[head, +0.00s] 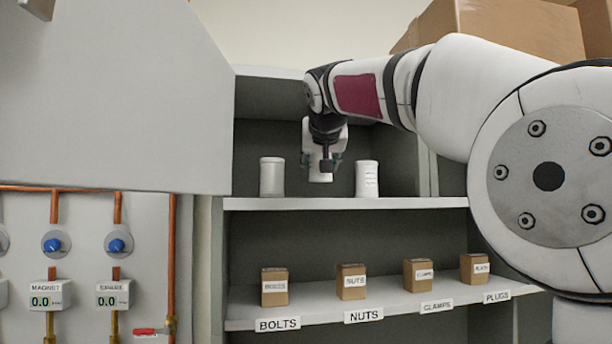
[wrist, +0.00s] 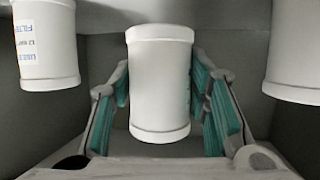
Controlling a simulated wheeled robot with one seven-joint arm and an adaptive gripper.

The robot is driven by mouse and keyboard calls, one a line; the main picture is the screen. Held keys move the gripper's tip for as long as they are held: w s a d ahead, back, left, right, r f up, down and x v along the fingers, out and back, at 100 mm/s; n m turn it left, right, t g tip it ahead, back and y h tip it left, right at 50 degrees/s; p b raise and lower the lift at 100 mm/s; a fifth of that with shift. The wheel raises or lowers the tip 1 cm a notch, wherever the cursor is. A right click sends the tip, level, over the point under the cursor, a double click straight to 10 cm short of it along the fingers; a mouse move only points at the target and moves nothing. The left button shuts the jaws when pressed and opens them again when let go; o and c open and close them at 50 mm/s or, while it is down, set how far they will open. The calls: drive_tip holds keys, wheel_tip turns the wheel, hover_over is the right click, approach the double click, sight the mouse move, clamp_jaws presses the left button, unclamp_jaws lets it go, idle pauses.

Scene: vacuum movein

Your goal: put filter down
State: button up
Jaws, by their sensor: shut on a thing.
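A white cylindrical filter (wrist: 160,85) stands between the two teal-padded fingers of my gripper (wrist: 165,100) in the wrist view. My gripper is shut on it. In the head view, my gripper (head: 322,160) points down over the upper shelf (head: 340,203), with the lower part of the held filter (head: 320,177) showing beneath it. The filter's bottom appears a little above the shelf board; whether it touches is hard to tell. Two other white filters stand on this shelf, one to the left (head: 272,177) and one to the right (head: 367,179).
The lower shelf (head: 380,306) holds small brown boxes labelled bolts (head: 275,287), nuts (head: 351,282), clamps (head: 417,275) and plugs (head: 474,268). A grey panel (head: 110,95) stands at the left, above copper pipes with blue knobs. Cardboard boxes (head: 520,28) sit on top right.

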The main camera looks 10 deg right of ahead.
sight(321, 176)
wheel_tip(321, 176, down, 3)
drive_tip(key=shift+s+r+p, duration=0.15)
drive_tip(key=shift+r+p, duration=0.05)
drive_tip(key=shift+p, duration=0.2)
drive_tip(key=shift+f, duration=0.35)
drive_tip(key=shift+f, duration=0.15)
drive_tip(key=o, duration=1.4)
drive_tip(key=shift+s+r, duration=0.15)
drive_tip(key=shift+r, duration=0.15)
drive_tip(key=b+v, duration=0.2)
drive_tip(key=v, duration=0.9)
drive_tip(key=shift+s+a, duration=0.1)
drive_tip(key=shift+s, duration=0.1)
